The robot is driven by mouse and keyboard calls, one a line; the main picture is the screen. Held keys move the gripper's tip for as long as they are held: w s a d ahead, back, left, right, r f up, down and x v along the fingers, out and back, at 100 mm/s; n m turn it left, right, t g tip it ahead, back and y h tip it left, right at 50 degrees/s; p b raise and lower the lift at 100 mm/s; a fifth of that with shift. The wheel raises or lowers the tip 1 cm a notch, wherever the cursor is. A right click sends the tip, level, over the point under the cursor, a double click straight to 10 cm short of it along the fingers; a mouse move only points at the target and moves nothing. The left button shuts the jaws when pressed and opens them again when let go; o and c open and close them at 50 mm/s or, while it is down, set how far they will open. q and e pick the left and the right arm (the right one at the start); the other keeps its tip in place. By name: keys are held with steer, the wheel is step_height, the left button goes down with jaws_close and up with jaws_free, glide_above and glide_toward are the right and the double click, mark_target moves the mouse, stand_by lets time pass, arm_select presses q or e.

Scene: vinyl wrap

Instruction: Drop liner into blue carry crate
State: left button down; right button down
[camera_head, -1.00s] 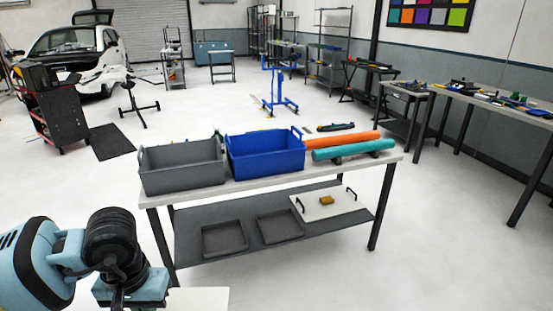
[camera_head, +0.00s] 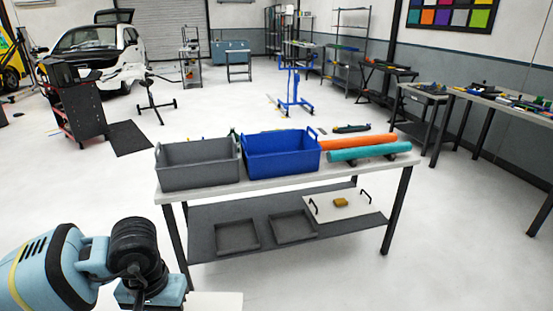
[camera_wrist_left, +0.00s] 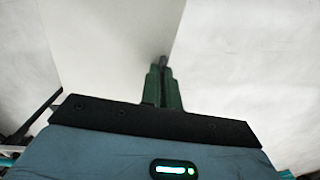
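The blue carry crate (camera_head: 283,157) stands empty-looking on the bench, right of a grey crate; its inside floor is hidden. My left arm fills the lower left of the head view, with its fingertips out of that picture. In the left wrist view, my left gripper (camera_wrist_left: 162,75) has its green fingers close together. A plain whitish sheet, which looks like the liner (camera_wrist_left: 105,45), runs up to the fingers, which appear shut on its edge. A pale piece (camera_head: 218,301) shows beside my arm at the head view's bottom edge. My right gripper is not in view.
The grey crate (camera_head: 198,166) stands left of the blue one. Orange (camera_head: 355,141) and teal (camera_head: 370,153) rolls lie to the right on the bench (camera_head: 270,182). Trays and a white board (camera_head: 340,204) are on its lower shelf. Floor in front is clear.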

arm_select(q)
steer(key=s+f, duration=0.3)
steer(key=f, duration=0.9)
steer(key=shift+s+f, duration=0.2)
steer(key=shift+s, duration=0.2)
